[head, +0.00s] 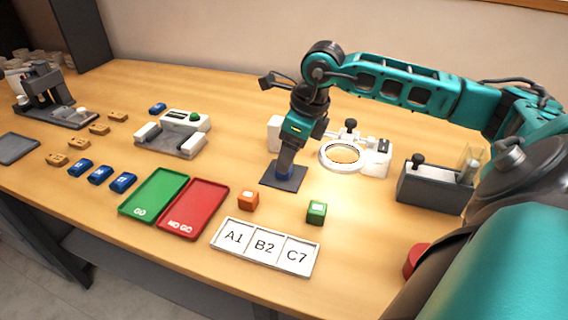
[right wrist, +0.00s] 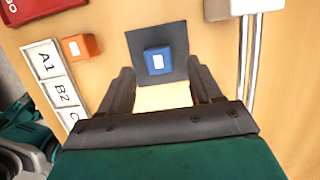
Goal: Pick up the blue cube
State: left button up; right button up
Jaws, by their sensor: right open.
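The blue cube (right wrist: 158,60) has a white label and sits on a dark square pad (right wrist: 172,40) in the right wrist view. In the head view the cube (head: 285,174) is largely hidden behind my right gripper, and the dark pad (head: 291,184) shows around it. My right gripper (head: 286,165) points down over the pad. Its jaws are open and empty. In the right wrist view the two fingers stand apart on either side of the cube's column, with the cube a little beyond the tips. My left gripper is out of view.
An orange cube (head: 248,200), a green cube (head: 316,212) and a labelled tray (head: 264,246) lie in front of the pad. A ring-shaped fixture (head: 342,154) stands close to the right. Green (head: 155,194) and red (head: 193,208) trays lie left.

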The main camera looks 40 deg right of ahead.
jog(key=shift+x, duration=1.6)
jog(key=shift+a, duration=0.1)
jog(key=shift+c, duration=0.3)
jog(key=shift+r, duration=0.1)
grip_shut()
